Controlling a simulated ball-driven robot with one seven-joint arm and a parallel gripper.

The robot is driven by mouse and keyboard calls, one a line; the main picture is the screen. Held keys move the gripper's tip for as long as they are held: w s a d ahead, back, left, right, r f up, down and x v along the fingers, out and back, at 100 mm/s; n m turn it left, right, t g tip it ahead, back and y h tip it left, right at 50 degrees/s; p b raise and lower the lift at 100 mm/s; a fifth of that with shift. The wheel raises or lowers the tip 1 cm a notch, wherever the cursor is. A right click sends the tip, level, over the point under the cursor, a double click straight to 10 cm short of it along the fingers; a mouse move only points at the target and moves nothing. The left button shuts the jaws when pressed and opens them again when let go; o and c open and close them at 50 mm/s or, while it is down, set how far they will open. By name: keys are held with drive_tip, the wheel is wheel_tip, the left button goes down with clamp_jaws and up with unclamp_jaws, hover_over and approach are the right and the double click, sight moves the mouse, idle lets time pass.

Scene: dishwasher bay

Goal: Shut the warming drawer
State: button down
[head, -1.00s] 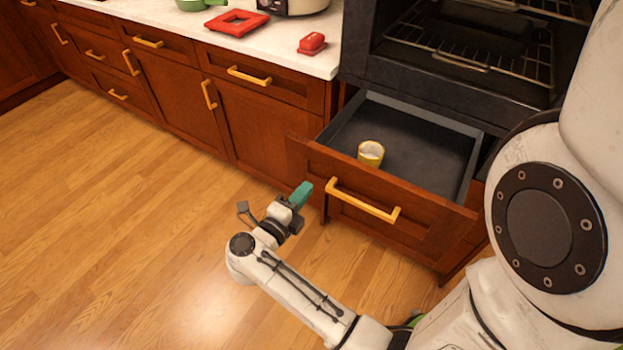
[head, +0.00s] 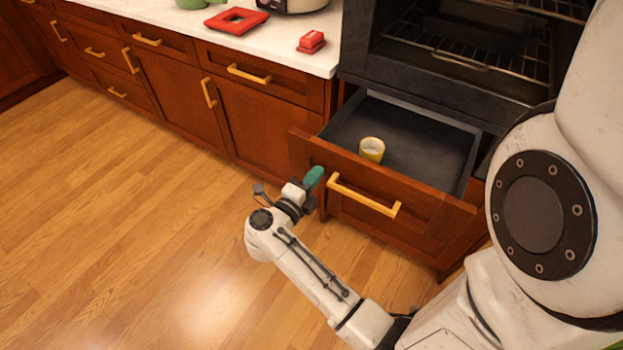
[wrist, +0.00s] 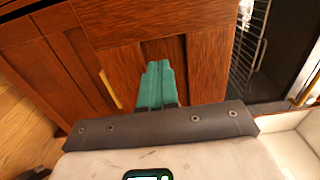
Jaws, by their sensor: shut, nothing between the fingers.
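The warming drawer (head: 437,226) below the oven is pulled out. It has a brown wooden front, a yellow bar handle (head: 364,196) and a dark grey inside. A yellow cup (head: 371,149) stands in it, near the front. My gripper (head: 314,177) has teal fingers and is shut and empty. Its tips are close to the left end of the drawer front, left of the handle; I cannot tell whether they touch it.
An oven (head: 450,60) with wire racks is above the drawer. Wooden cabinets with yellow handles (head: 249,75) run to the left. The wooden floor (head: 110,220) at left is clear.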

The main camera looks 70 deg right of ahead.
hover_over(358, 134)
drive_tip(key=shift+d, duration=0.1)
drive_tip(key=shift+d+r, duration=0.1)
drive_tip(key=shift+r, duration=0.05)
idle(0.5)
drive_tip(key=shift+p, duration=0.35)
